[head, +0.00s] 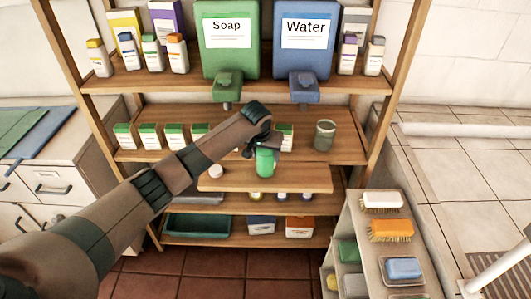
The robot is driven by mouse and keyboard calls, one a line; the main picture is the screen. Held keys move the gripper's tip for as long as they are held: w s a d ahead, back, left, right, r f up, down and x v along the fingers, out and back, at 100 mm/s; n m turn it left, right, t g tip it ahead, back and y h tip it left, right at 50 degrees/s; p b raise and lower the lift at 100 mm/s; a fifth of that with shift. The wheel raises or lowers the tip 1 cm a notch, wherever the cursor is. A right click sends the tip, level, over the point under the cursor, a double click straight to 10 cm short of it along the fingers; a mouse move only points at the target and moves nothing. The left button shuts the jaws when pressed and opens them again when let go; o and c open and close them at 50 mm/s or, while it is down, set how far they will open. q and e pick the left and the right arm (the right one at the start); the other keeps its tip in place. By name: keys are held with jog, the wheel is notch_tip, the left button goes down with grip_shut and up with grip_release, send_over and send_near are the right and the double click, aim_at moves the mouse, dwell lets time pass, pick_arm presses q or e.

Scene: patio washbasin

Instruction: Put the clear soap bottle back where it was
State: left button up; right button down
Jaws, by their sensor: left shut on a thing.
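The clear soap bottle (265,162) shows green, as if filled with green liquid. My left gripper (263,145) is shut on its upper part, which the fingers partly hide. The bottle is upright over the pull-out board (300,181), below the green Soap dispenser (229,65). I cannot tell whether its base touches the board. A small round white thing (215,171), perhaps a cap, lies on the board to the left of the bottle. My right gripper is not in view.
A blue Water dispenser (304,70) hangs to the right of the Soap one. On the middle shelf are several green-topped boxes (174,134) and a grey-green cup (324,135). A rack with brushes (391,230) stands at lower right. The board's right part is clear.

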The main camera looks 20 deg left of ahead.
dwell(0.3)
pick_arm(q)
jog(key=o, duration=1.6)
jog(key=shift+f, duration=0.1)
jog(key=shift+c, duration=0.2)
jog(key=shift+s+r, duration=0.15)
jog(key=shift+r, duration=0.45)
jog(key=b+v, duration=0.2)
jog(key=v, duration=0.9)
jog(key=shift+s, duration=0.1)
